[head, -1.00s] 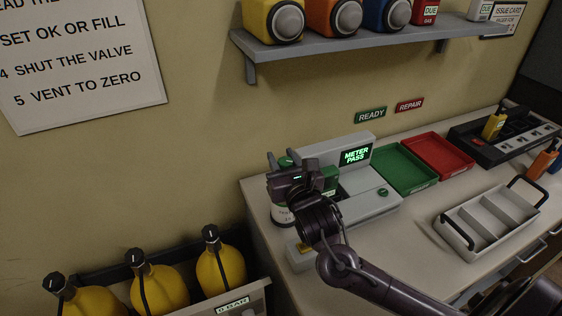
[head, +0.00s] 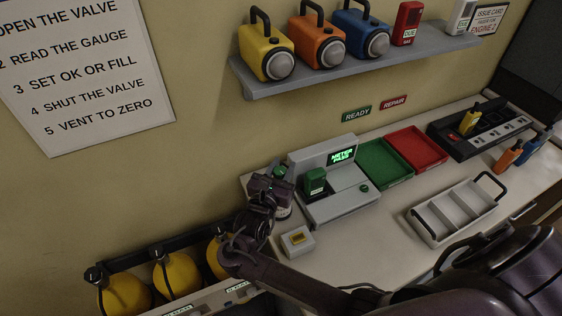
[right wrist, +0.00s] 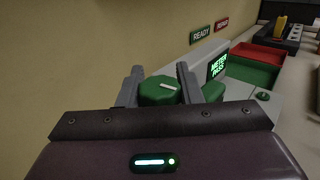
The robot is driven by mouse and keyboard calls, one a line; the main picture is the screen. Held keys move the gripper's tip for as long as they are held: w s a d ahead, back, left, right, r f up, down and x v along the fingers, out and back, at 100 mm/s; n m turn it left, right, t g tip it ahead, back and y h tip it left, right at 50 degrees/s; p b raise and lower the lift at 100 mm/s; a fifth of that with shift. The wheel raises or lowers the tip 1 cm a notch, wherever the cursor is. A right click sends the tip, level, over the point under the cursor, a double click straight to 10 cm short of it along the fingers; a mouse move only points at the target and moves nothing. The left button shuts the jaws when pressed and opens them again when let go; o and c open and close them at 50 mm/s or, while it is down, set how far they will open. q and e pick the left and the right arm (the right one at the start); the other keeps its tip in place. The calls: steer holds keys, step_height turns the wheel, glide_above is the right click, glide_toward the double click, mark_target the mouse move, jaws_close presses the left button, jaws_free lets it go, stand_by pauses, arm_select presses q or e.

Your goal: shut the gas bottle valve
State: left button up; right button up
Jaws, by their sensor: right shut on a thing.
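The gas bottle (head: 284,211) stands on the counter left of the grey meter station. It is pale and mostly hidden behind my right gripper (head: 273,171). In the right wrist view its green valve knob (right wrist: 158,93) sits between the two fingers of my right gripper (right wrist: 159,80), which is shut on it. A short white mark on the knob's top points roughly across to the right. My left gripper is not in view.
The meter station (head: 345,205) holds a green device (head: 315,181), and its screen reads METER PASS. A small box (head: 297,242) stands in front. Green (head: 385,165) and red (head: 422,148) trays lie behind. Yellow bottles (head: 178,275) stand in a rack at lower left.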

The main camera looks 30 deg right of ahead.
steer(key=shift+r+m+g+h, duration=0.1)
steer(key=shift+m+g+h, duration=0.2)
steer(key=shift+m+g, duration=0.1)
steer(key=o, duration=1)
steer(key=shift+d, duration=0.1)
